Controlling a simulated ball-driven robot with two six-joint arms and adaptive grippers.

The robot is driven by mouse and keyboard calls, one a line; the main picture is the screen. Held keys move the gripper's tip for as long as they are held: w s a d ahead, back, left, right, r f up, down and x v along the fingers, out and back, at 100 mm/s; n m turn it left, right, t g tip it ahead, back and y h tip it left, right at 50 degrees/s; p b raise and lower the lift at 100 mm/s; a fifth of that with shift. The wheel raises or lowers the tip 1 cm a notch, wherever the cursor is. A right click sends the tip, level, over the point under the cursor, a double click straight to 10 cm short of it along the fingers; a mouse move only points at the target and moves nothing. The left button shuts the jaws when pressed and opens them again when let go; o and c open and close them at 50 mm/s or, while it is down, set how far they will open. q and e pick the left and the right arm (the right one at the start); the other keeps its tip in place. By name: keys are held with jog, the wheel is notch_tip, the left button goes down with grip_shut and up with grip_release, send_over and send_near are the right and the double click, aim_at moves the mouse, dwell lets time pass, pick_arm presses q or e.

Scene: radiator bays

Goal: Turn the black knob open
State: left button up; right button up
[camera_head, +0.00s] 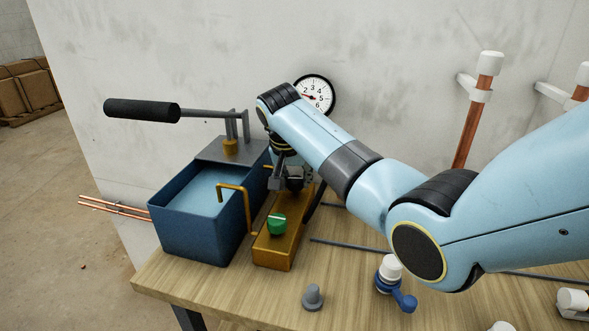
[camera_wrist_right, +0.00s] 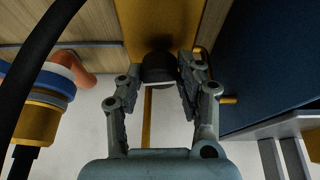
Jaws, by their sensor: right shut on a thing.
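The black knob (camera_wrist_right: 159,68) sits on the brass block, between the fingers of my right gripper (camera_wrist_right: 162,80) in the right wrist view. My right gripper is shut on it. In the head view the right gripper (camera_head: 290,182) is over the far end of the brass block (camera_head: 272,256) and mostly hides the black knob. A green knob (camera_head: 277,224) with a pale bar on top sits at the near end of the same block. My left gripper is in neither view.
A blue water tank (camera_head: 195,238) with a black-handled pump lever (camera_head: 142,110) stands left of the block. A round gauge (camera_head: 316,95) is behind my arm. A blue-handled valve (camera_head: 392,280) and a grey plug (camera_head: 313,297) are on the wooden bench (camera_head: 215,290). Copper pipes (camera_head: 474,125) rise at right.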

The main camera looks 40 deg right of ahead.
jog(key=n+p, duration=0.2)
jog(key=n+t+y+p, duration=0.1)
jog(key=p, duration=0.1)
jog(key=n+p, duration=0.2)
jog(key=shift+s+d+r+n+y, duration=0.1)
jog(key=shift+d+r+n+y, duration=0.05)
jog(key=shift+r+n+y, duration=0.15)
jog(key=n+y+p, duration=0.1)
jog(key=n, duration=0.1)
jog(key=shift+f+n+t+p, duration=0.15)
jog(key=shift+n+t+p, duration=0.15)
jog(key=shift+t+p, duration=0.1)
jog(key=n+y, duration=0.1)
jog(key=n, duration=0.1)
jog(key=shift+d+f+n, duration=0.1)
jog(key=shift+n, duration=0.2)
jog(key=shift+n+y, duration=0.7)
jog(key=shift+n, duration=0.9)
jog(key=o, duration=1.1)
jog(key=v, duration=1.2)
